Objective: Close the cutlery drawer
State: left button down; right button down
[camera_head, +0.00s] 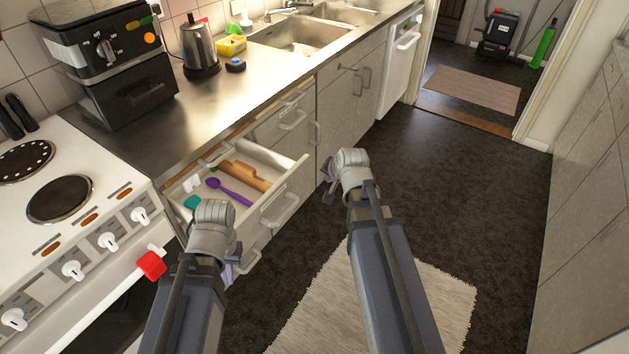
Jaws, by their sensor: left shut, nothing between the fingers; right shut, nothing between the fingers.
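The cutlery drawer (278,190) stands pulled out from the cabinet under the worktop. In it lie a wooden rolling pin (243,175), a purple spoon (230,192), a teal item (192,202) and small white items. My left gripper (230,268) is shut and empty, low by the near left end of the drawer front; my wrist hides part of that end. Whether it touches the drawer is unclear. My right gripper (328,193) is shut and empty, to the right of the drawer front and apart from it.
A white cooker (110,235) with knobs and a red item (151,265) at its front edge stands left. Another handled drawer front (270,215) is below. A light rug (330,300) covers part of the dark floor; the floor (440,180) to the right is clear.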

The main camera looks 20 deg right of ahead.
aim_at(256, 153)
jog(key=w+f+b, duration=0.2)
jog(key=w, duration=0.1)
jog(key=w+a+f+b, duration=0.1)
jog(key=w+f+b, duration=0.2)
jog(key=w+a+f+b, duration=0.1)
jog(key=w+f+b, duration=0.1)
jog(key=w+f, duration=0.1)
jog(key=shift+w+a+b, duration=0.1)
jog(key=shift+a+b, duration=0.1)
jog(key=shift+b, duration=0.2)
jog(key=w+a, duration=0.5)
jog(key=w, duration=0.1)
jog(key=w+a, duration=0.5)
jog(key=w, duration=0.1)
jog(key=w+a, duration=0.4)
jog(key=w, duration=0.3)
jog(key=shift+a, duration=0.4)
jog(key=shift+s, duration=0.1)
jog(key=shift+d, duration=0.1)
